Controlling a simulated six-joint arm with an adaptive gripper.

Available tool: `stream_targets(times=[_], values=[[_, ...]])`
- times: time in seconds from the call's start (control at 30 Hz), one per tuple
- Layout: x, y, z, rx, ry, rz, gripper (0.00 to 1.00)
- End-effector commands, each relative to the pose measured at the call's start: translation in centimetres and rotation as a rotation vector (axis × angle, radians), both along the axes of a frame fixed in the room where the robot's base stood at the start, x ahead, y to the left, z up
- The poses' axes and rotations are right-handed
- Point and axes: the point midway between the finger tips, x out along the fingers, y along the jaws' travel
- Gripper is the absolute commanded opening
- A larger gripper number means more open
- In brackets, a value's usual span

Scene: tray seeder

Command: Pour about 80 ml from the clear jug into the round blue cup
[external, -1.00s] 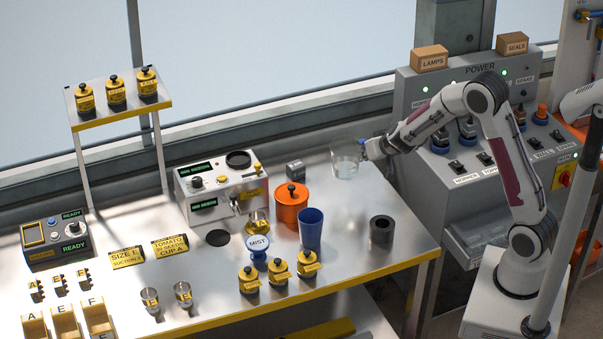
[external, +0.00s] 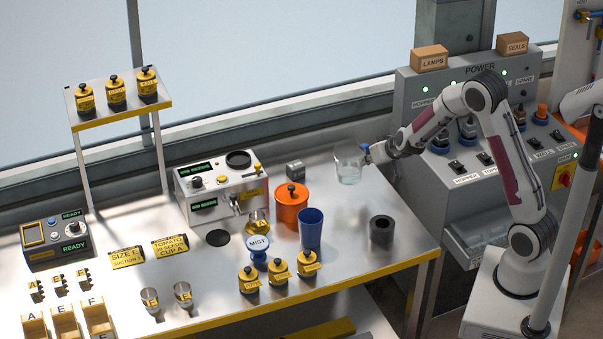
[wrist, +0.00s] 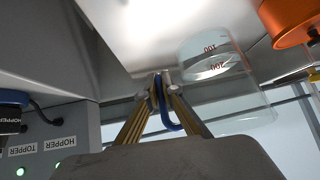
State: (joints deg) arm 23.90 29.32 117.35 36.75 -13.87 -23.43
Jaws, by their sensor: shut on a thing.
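The clear jug (external: 349,170) holds some clear liquid and stands nearly upright at the back right of the bench. My gripper (external: 368,151) is shut on its blue handle from the right. In the wrist view my gripper (wrist: 160,84) pinches the handle, and the jug (wrist: 222,80) shows red marks including 100 and 200. Whether the jug touches the bench is hard to tell. The round blue cup (external: 310,230) stands upright on the bench, in front and left of the jug; its inside is too small to read.
An orange lidded pot (external: 290,209) stands just left of the blue cup, between it and the grey machine. A dark hollow cylinder (external: 382,231) stands to the cup's right. A blue MIST item (external: 258,249) and several yellow-labelled pieces lie in front. The bench between jug and cup is clear.

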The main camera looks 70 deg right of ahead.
Motion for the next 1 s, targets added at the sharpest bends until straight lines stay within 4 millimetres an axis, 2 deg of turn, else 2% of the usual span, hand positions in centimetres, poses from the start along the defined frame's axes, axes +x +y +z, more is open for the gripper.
stream_targets(times=[1.0], values=[[0.6, -0.4, -1.4, 0.0, -0.002, 0.126, 0.0]])
